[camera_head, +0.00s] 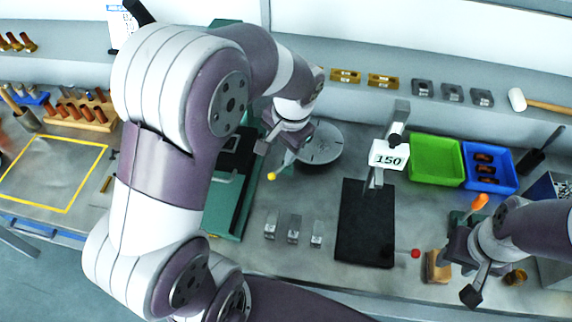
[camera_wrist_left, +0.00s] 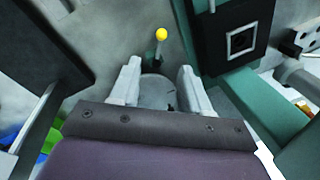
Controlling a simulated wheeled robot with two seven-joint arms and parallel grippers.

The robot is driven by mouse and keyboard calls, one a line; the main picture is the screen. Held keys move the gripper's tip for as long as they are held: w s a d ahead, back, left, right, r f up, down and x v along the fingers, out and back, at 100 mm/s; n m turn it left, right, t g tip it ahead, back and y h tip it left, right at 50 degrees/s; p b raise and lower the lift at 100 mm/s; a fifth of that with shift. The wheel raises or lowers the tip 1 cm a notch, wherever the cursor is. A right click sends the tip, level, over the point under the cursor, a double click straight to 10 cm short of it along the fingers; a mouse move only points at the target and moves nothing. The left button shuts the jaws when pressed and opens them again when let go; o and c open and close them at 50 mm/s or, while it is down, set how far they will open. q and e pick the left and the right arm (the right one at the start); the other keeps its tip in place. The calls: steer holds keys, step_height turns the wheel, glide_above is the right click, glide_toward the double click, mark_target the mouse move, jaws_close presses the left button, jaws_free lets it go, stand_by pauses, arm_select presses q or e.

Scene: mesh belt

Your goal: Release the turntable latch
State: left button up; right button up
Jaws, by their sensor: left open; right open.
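The turntable (camera_head: 322,143) is a round grey disc on the bench, partly covered by my left arm. A short lever with a yellow ball knob (camera_head: 272,176) sticks out near its left front side. My left gripper (camera_head: 278,152) is open above this area, close to the lever. In the left wrist view, the yellow knob (camera_wrist_left: 161,34) stands beyond the open fingertips (camera_wrist_left: 160,72), roughly centred between them, with no visible contact. Part of the grey disc (camera_wrist_left: 157,92) shows between the fingers. My right gripper (camera_head: 460,266) is open and empty at the right, near a wooden block (camera_head: 438,268).
A green machine (camera_head: 226,215) stands left of the lever. Small metal blocks (camera_head: 293,230), a black plate (camera_head: 365,225) and a "150" sign (camera_head: 389,156) are to the right. Green (camera_head: 436,160) and blue (camera_head: 489,170) bins stand behind my right gripper.

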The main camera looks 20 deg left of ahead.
mark_target(276, 172)
arm_select(q)
steer(key=f, duration=0.3)
steer(key=a+f, duration=0.1)
steer(key=f, duration=0.2)
steer(key=w+f, duration=0.1)
steer(key=f, duration=0.2)
steer(key=shift+a+f, duration=0.2)
steer(key=shift+a, duration=0.2)
steer(key=shift+s+f, duration=0.15)
steer(key=shift+f, duration=0.2)
jaws_close()
